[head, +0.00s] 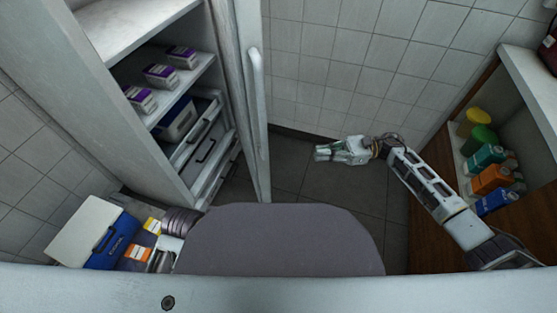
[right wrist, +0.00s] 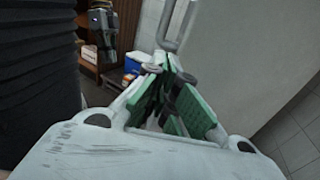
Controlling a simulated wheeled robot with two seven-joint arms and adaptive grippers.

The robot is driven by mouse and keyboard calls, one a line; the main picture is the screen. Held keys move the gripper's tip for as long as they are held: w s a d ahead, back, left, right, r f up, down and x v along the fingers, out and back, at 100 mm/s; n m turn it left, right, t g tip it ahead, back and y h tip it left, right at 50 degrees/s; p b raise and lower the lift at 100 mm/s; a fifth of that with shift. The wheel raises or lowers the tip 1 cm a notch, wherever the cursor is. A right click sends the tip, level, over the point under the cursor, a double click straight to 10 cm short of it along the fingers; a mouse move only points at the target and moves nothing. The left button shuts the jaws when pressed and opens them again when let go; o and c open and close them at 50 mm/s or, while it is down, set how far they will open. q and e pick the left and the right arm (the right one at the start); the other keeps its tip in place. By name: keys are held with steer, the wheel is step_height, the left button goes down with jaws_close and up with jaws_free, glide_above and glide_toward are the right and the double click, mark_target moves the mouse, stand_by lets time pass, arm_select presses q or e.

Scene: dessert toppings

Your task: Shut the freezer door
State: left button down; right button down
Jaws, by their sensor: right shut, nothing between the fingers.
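The freezer (head: 135,85) stands at the left in the head view with its inside exposed. Its door (head: 236,100) stands open and shows nearly edge-on, with a long pale handle (head: 256,85) on its right side. My right gripper (head: 320,153) is shut and empty, to the right of the door and apart from it in the head view. In the right wrist view its closed green-padded fingers (right wrist: 168,98) point toward the handle (right wrist: 176,22) and a pale panel (right wrist: 235,60). A dark ribbed part of my left arm shows at lower left; its fingers cannot be made out.
Purple-topped tubs (head: 161,76) and a blue box (head: 177,120) sit on freezer shelves above drawers (head: 207,145). A blue cooler (head: 110,245) stands at lower left. A wooden shelf unit (head: 470,110) with colored containers stands right. Floor between is clear.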

arm_select(q)
steer(key=shift+r, duration=0.1)
stand_by(0.3)
